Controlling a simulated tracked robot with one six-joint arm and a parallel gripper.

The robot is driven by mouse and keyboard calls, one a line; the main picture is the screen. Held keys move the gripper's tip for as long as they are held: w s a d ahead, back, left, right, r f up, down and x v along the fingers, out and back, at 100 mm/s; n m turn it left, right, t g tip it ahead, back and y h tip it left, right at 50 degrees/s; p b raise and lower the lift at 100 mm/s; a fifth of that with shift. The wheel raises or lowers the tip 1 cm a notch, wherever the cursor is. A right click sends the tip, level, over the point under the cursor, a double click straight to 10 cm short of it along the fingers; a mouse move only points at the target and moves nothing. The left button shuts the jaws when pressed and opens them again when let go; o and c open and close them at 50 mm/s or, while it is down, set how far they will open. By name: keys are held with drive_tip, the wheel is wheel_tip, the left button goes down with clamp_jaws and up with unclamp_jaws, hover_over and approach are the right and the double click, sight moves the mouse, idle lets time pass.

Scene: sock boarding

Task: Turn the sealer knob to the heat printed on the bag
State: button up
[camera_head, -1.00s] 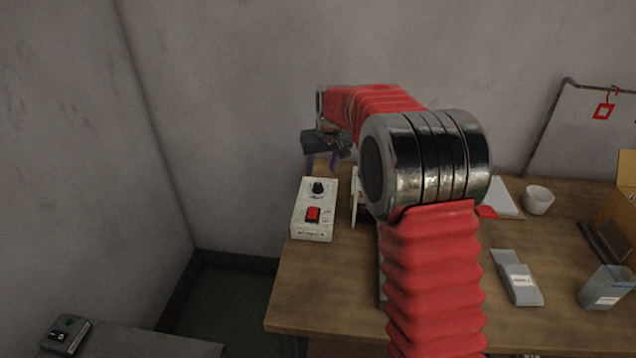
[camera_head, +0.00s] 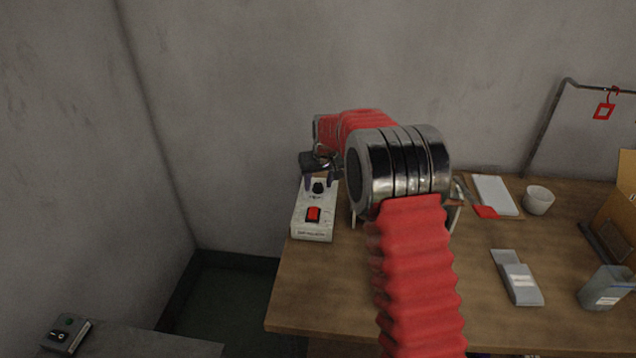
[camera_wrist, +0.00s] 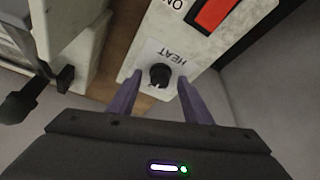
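The black heat knob (camera_head: 318,188) sits on the white sealer control box (camera_head: 301,222), above a red switch (camera_head: 313,214). The wrist view shows the knob (camera_wrist: 160,75) close up beside the printed word HEAT. My gripper (camera_wrist: 160,82) is open, with one purple finger on each side of the knob and a gap on both sides. In the head view my gripper (camera_head: 318,180) is at the far end of the box, over the knob.
The sealer body (camera_wrist: 75,40) is beside the control box in the wrist view. The table's front middle is clear.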

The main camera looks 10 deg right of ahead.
drive_tip(key=c, duration=0.9)
drive_tip(key=shift+a, duration=0.15)
drive_tip(key=shift+c, duration=0.5)
drive_tip(key=shift+d+n, duration=0.2)
drive_tip(key=shift+n, duration=0.2)
drive_tip(key=shift+d+n+y, duration=0.15)
drive_tip(key=shift+n+y, duration=0.55)
drive_tip(key=shift+n, duration=0.7)
drive_tip(key=shift+w+d+n+g+y, duration=0.1)
drive_tip(key=shift+n+g+y, duration=0.3)
drive_tip(key=shift+n, duration=0.9)
drive_tip(key=shift+w+n+g+y, duration=0.1)
drive_tip(key=shift+n+g+y, duration=0.3)
drive_tip(key=shift+n, duration=0.9)
